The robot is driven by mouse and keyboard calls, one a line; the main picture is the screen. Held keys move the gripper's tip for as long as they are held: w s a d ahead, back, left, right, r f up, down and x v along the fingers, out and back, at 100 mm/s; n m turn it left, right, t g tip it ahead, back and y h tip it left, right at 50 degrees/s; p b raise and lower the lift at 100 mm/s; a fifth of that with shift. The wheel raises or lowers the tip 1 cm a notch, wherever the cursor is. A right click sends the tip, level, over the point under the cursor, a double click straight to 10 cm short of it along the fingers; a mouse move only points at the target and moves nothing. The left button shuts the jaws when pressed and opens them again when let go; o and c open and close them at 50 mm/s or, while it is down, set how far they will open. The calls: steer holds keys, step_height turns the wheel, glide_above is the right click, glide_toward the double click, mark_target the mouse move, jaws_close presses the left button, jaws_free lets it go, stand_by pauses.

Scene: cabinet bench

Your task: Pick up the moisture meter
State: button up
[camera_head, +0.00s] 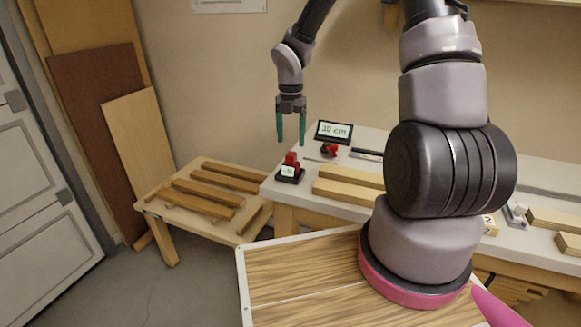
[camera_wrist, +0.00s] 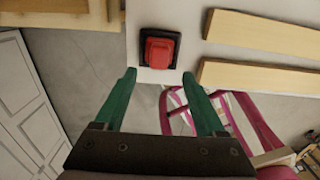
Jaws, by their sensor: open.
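A small black device with a red top (camera_head: 290,170), which I take to be the moisture meter, stands on the near left corner of the white bench top. A small pale display or label shows on its front. In the wrist view the red and black device (camera_wrist: 160,50) lies just beyond my fingertips, between their lines. My gripper (camera_head: 291,141) is open and empty, with its green fingers pointing down above the device. The wrist view also shows the open fingers (camera_wrist: 159,76). Nothing touches the device.
Wooden strips (camera_head: 347,188) lie to its right on the bench. A small red item (camera_head: 329,150) and a black-framed sign reading about 20 cm (camera_head: 333,132) stand behind. A low wooden table with slats (camera_head: 208,194) is at left. My arm hides part of the bench.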

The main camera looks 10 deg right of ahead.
mark_target(291, 153)
steer(key=shift+w+f, duration=0.2)
steer(key=shift+f, duration=3.3)
jaws_close()
step_height(291, 153, up, 10)
steer(key=shift+r, duration=0.1)
steer(key=shift+c, duration=1.8)
jaws_free()
jaws_close()
steer(key=shift+d, duration=0.1)
